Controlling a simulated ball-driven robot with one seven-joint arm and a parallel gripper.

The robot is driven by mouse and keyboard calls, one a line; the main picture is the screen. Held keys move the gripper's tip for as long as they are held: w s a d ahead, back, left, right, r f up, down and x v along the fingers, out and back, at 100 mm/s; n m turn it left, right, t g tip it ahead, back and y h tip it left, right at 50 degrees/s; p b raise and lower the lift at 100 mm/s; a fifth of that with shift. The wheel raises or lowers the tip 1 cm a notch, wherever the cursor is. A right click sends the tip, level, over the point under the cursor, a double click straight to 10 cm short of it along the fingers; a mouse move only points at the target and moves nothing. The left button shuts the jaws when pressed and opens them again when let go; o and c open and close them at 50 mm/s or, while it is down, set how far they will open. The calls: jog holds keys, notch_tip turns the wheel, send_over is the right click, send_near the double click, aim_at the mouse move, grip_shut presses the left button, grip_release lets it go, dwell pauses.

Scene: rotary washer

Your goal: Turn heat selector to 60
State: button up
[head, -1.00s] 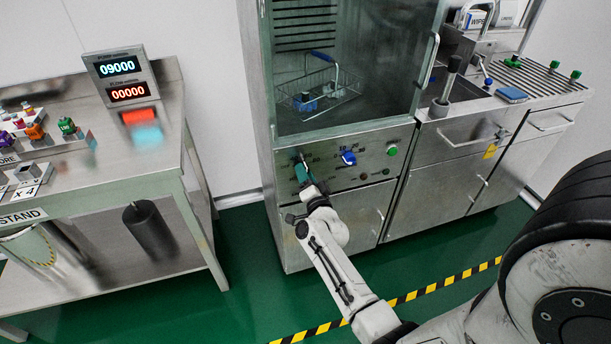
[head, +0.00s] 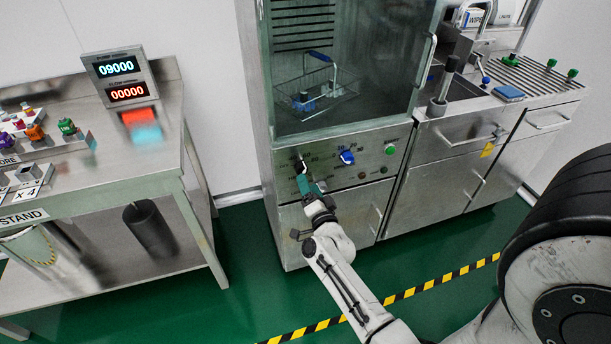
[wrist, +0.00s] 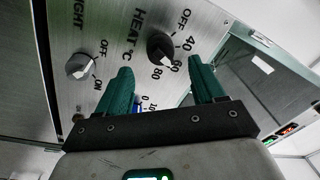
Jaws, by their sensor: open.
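The fingers are in front of the panel and appear apart from the knob. In the head view my gripper (head: 304,184) is just below the knob.
A grey LIGHT knob (wrist: 81,66) sits beside the heat selector in the wrist view. A blue knob (head: 347,157) and a green button (head: 391,150) are further right on the panel. A steel table (head: 185,165) stands to the left. Green floor lies open between.

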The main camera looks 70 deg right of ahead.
jog(key=v, duration=0.5)
jog(key=shift+s+a, duration=0.2)
jog(key=shift+a, duration=0.05)
jog(key=shift+w, duration=0.1)
